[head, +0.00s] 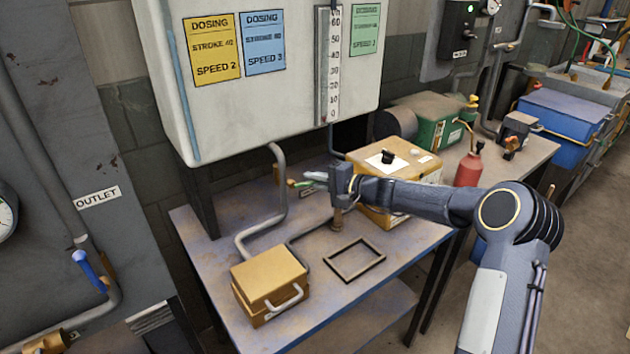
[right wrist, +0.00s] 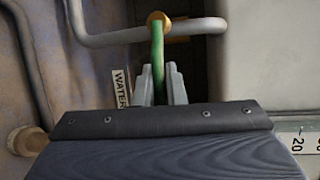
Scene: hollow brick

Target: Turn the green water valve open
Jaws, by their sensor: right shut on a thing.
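The green water valve handle (right wrist: 157,55) points down from a brass-coloured fitting on a grey pipe in the right wrist view. A "WATER" label (right wrist: 120,88) is just left of it. My right gripper (right wrist: 160,88) is shut on the handle's lower part, with one finger on each side. In the head view my right gripper (head: 314,180) reaches left over the table, under the white tank. Only a small bit of green (head: 291,183) shows at its fingertips there. My left gripper is not in view.
The metal table (head: 310,285) carries a tan box (head: 268,275), a dark square frame (head: 355,260), a yellowish case (head: 425,170) and a red bottle (head: 469,168). The white tank (head: 270,100) hangs above. A blue-handled valve (head: 88,268) is by the "OUTLET" label at left.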

